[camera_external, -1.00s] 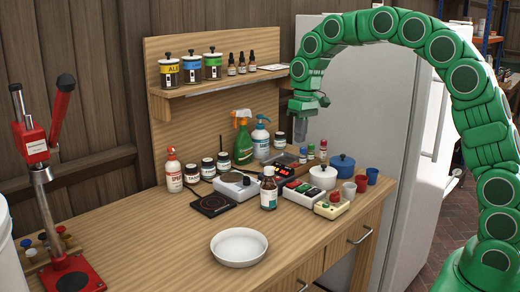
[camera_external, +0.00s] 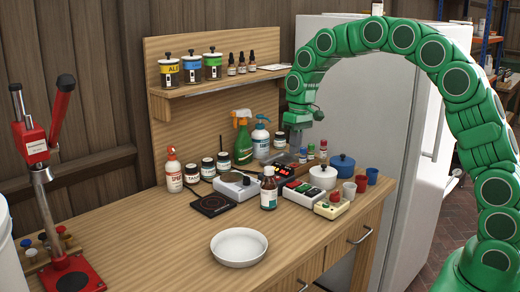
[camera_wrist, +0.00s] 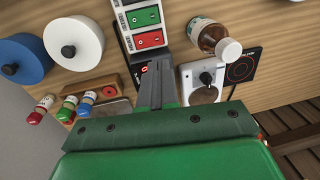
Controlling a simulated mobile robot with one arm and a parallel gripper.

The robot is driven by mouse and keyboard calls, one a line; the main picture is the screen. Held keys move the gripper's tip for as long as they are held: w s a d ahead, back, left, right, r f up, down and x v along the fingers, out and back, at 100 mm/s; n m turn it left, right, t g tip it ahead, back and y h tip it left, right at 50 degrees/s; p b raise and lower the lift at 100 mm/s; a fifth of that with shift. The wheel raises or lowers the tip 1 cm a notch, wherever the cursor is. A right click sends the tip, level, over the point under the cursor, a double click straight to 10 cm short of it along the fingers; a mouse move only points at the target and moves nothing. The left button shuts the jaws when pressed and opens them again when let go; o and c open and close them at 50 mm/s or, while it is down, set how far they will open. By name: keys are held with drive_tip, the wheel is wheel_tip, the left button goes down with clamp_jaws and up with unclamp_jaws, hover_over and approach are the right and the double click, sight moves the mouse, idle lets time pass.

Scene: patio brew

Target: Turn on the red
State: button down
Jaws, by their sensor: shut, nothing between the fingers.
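My gripper (camera_external: 296,146) is low over the back of the workbench, behind the bottles and small devices. In the wrist view its fingers (camera_wrist: 156,72) are together, with nothing between them. A beige box (camera_external: 331,208) carries a red knob or button. I cannot tell any switch's position.
A brown bottle (camera_wrist: 214,38) stands beside the switch box. A white scale (camera_wrist: 202,82) and dark hotplate (camera_wrist: 240,66) are near. Blue (camera_wrist: 22,57) and white (camera_wrist: 74,43) lidded pots and small capped bottles (camera_wrist: 83,110) are opposite. The bench front holds a white bowl (camera_external: 239,247).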

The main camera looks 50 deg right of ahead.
sight(291, 185)
drive_tip(key=f, duration=0.7)
drive_tip(key=a+f, duration=0.1)
drive_tip(key=f, duration=0.2)
drive_tip(key=shift+a+f, duration=0.1)
drive_tip(key=shift+f, duration=0.1)
drive_tip(key=shift+a+f, duration=0.1)
drive_tip(key=shift+f, duration=0.1)
drive_tip(key=shift+r, duration=0.1)
drive_tip(key=shift+d+r, duration=0.25)
drive_tip(key=shift+d, duration=0.5)
drive_tip(key=shift+r, duration=0.1)
wheel_tip(291, 185, up, 14)
drive_tip(key=a, duration=0.1)
drive_tip(key=shift+a, duration=0.35)
